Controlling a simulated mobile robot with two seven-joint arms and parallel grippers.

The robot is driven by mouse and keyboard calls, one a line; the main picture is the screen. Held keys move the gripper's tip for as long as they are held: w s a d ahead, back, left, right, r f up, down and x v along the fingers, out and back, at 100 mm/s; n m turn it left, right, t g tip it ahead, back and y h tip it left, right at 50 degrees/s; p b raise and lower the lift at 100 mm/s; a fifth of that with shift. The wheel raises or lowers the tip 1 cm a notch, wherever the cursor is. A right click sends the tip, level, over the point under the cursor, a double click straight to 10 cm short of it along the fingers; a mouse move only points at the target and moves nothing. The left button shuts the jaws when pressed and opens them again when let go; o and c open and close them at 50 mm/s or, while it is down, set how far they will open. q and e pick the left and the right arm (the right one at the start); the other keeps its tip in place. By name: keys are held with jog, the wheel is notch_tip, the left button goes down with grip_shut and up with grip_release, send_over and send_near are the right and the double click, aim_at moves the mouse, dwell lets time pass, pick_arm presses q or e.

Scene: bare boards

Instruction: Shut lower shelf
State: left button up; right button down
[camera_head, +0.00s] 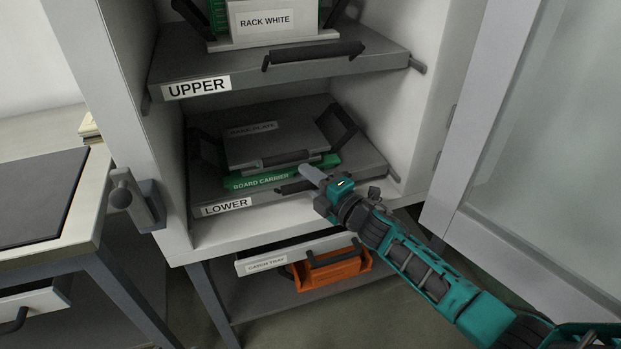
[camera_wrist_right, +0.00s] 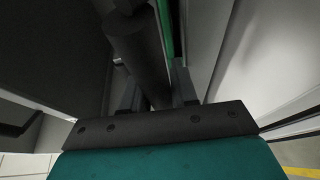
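The lower shelf (camera_head: 368,176), labelled LOWER, is a grey pull-out board in the white cabinet, with its front near the cabinet opening. Its dark bar handle (camera_head: 288,188) runs along the front edge, and its right part is hidden by my right gripper (camera_head: 311,177). In the right wrist view, a dark bar (camera_wrist_right: 143,62), apparently this handle, runs between the two fingers of my right gripper (camera_wrist_right: 155,92). I cannot tell whether the fingers press on it. My left gripper is out of view.
The upper shelf (camera_head: 370,62) is above. Below are a catch tray (camera_head: 262,264) and an orange bin (camera_head: 335,273). An open glass door (camera_head: 480,150) stands at right; a bench (camera_head: 85,225) at left.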

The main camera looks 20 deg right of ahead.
jog(key=c, duration=1.2)
grip_release()
jog(key=shift+w+r, duration=0.15)
jog(key=shift+w, duration=0.1)
jog(key=shift+c, duration=0.2)
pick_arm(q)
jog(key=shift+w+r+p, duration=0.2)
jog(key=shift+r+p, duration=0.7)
pick_arm(e)
jog(key=v, duration=1.2)
jog(key=shift+s, duration=0.4)
jog(key=shift+d, duration=0.15)
